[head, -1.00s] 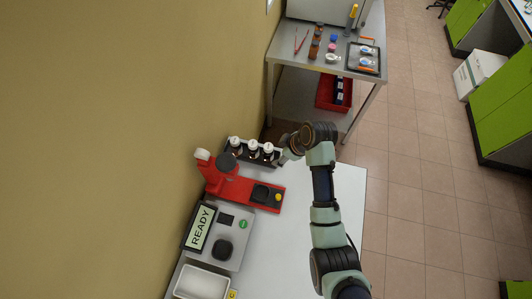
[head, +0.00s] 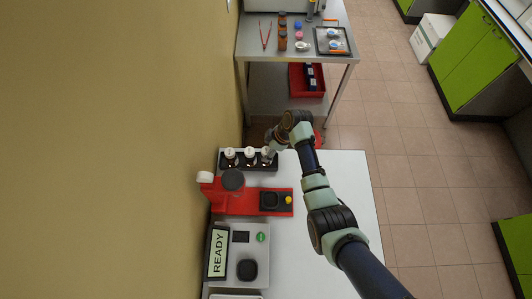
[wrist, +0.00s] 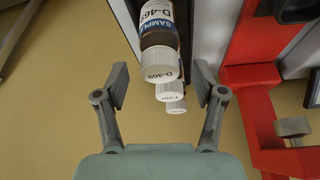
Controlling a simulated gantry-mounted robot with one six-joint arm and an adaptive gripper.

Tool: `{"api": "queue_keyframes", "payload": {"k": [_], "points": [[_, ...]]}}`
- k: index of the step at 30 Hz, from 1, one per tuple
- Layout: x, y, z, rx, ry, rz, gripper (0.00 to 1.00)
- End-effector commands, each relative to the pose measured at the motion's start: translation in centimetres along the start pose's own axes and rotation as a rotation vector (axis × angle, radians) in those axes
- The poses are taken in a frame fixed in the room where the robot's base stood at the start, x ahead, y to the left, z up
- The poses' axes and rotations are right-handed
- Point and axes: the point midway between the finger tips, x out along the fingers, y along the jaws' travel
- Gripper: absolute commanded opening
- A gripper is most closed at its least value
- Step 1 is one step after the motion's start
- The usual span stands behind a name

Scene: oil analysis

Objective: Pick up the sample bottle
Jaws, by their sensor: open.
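Three sample bottles with white caps stand in a row in a dark rack (head: 233,169) at the table's back left in the head view. In the wrist view the nearest sample bottle (wrist: 160,38) is dark, with a white and blue label and a cap reading D-469. Two more white caps (wrist: 171,98) line up behind it. My gripper (wrist: 160,82) is open and empty, its fingers spread to either side of the row of caps. In the head view my gripper (head: 271,138) is at the rack's right end. Whether a finger touches a bottle cannot be told.
A red instrument (head: 235,201) stands just in front of the rack and shows close on the right in the wrist view. A balance (head: 238,250) reading READY sits nearer. A steel cart (head: 270,47) with bottles stands behind. The right table surface (head: 345,190) is clear.

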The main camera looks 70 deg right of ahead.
Motion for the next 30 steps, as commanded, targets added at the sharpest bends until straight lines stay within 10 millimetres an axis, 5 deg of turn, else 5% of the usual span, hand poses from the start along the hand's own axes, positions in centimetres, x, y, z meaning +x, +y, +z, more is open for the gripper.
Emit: {"api": "queue_keyframes", "payload": {"k": [10,22,30], "points": [[1.59,0.0,-0.03,-0.001,0.0,0.002,0.69],[1.59,-0.03,0.0,-0.001,0.0,0.001,0.03],[1.6,-0.04,0.0,-0.001,0.0,0.0,0.0]]}}
